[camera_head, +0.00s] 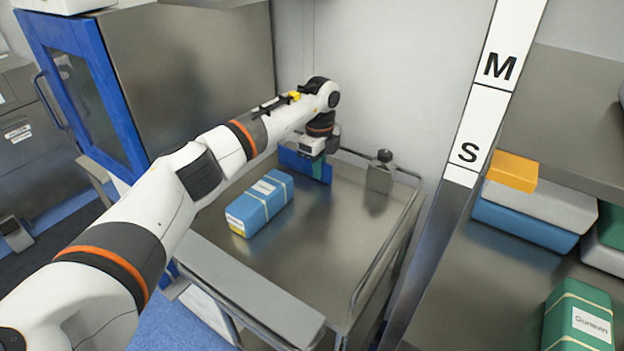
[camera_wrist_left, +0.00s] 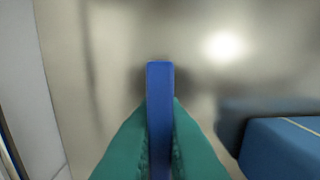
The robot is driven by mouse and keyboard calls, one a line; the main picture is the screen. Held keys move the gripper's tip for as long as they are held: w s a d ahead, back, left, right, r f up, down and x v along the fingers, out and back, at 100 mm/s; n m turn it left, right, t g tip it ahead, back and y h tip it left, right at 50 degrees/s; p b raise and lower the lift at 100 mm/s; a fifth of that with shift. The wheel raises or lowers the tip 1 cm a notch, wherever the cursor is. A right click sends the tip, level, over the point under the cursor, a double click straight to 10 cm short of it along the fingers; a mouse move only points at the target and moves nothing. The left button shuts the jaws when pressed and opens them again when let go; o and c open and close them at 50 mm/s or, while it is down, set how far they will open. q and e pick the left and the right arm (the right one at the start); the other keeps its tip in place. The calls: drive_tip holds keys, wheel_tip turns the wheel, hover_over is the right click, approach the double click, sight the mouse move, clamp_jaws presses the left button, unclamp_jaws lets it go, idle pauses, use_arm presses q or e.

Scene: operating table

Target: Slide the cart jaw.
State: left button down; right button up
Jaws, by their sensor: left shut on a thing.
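The cart jaw, an upright blue plate (camera_head: 300,163), stands near the back of the steel cart top (camera_head: 310,245). In the left wrist view the blue plate (camera_wrist_left: 160,90) shows edge-on between two green fingers. My left gripper (camera_head: 319,168) reaches down from above and is shut on the plate. Its fingers are partly hidden by the plate in the head view. Whether the plate touches the cart top is hard to tell. My right gripper is not in view.
A blue wrapped pack (camera_head: 260,203) lies on the cart left of the jaw. A metal block with a dark knob (camera_head: 381,170) stands to the right. A rail (camera_head: 385,250) edges the right side. The front middle is clear. Shelves with boxes (camera_head: 535,205) stand at right.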

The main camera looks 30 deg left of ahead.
use_arm(q)
drive_tip(key=shift+w+d, duration=0.1)
drive_tip(key=shift+w, duration=0.6)
drive_tip(key=shift+r, duration=0.2)
drive_tip(key=shift+w, duration=0.1)
drive_tip(key=c, duration=1.7)
unclamp_jaws()
drive_tip(key=shift+w, duration=0.1)
drive_tip(key=shift+o, duration=0.9)
drive_tip(key=shift+w+f, duration=0.15)
drive_tip(key=shift+r, duration=0.3)
wheel_tip(320, 180, up, 12)
drive_tip(key=b, duration=0.1)
drive_tip(key=shift+f, duration=0.25)
